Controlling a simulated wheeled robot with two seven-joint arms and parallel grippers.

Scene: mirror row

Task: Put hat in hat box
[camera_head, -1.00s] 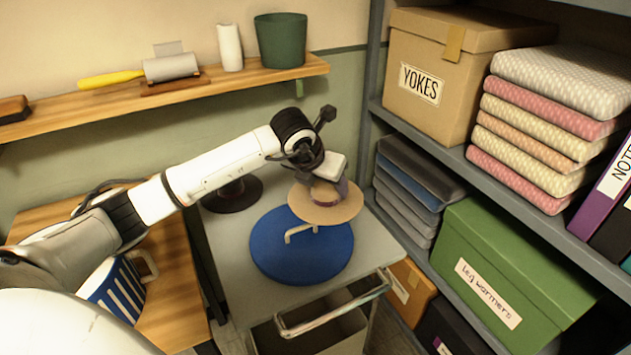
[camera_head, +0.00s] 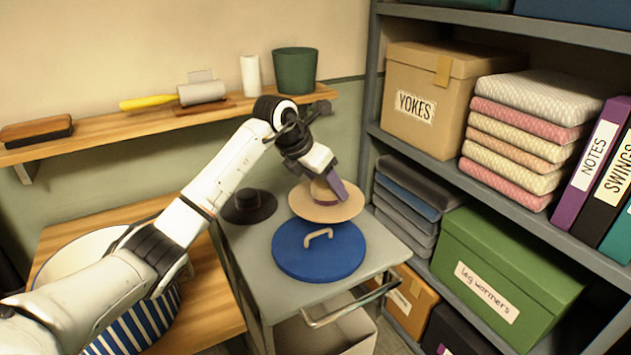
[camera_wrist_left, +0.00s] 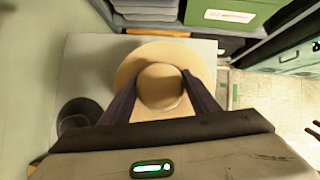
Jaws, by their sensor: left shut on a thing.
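A tan brimmed hat (camera_head: 312,208) with a darker band is in my left gripper (camera_head: 327,187), whose fingers are closed on either side of its crown. In the left wrist view the hat (camera_wrist_left: 160,90) sits between the two dark fingers. It is over the back of a grey cart, just behind a round blue lid (camera_head: 300,262) with a small handle. I cannot tell if the brim touches the cart. A round blue-and-white striped box (camera_head: 128,335), open at the top, stands on the wooden table at left, partly hidden by my left arm.
A dark hat (camera_head: 262,205) lies on the grey cart (camera_head: 262,290) left of the tan hat. Grey shelves with boxes, folded cloths and binders close off the right. A wooden wall shelf (camera_head: 110,137) runs behind. The cart has a drawer below with a bar handle.

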